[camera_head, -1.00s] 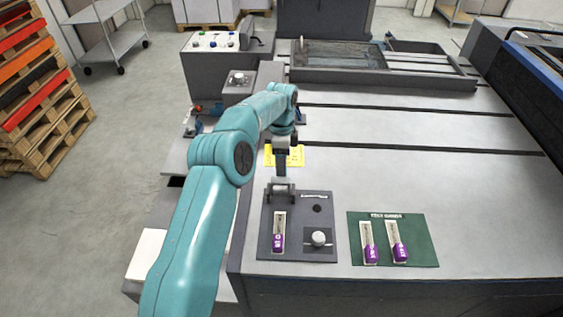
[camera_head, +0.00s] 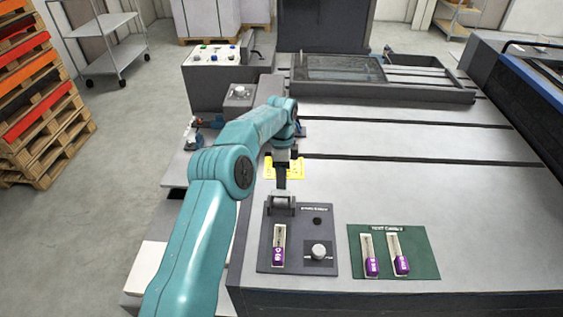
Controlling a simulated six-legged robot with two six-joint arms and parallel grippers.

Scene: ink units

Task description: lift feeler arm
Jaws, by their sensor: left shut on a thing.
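The feeler arm (camera_head: 281,181) is a dark narrow bar rising from a grey hinge bracket (camera_head: 281,203) at the top of a dark panel (camera_head: 268,237) on the machine top. My left gripper (camera_head: 284,159) is shut on its far end, in front of a yellow label (camera_head: 296,172). The fingertips are small and dark here, and their contact is hard to make out. The panel also carries a purple ink unit (camera_head: 278,256) in a pale slot and a grey knob (camera_head: 319,252). My right gripper is not in view.
A green plate (camera_head: 424,265) with two purple units stands right of the panel. The slotted grey machine top (camera_head: 430,195) is mostly clear. Behind are a control box (camera_head: 212,57) and a framed tray (camera_head: 340,68). Stacked pallets (camera_head: 45,130) are at far left.

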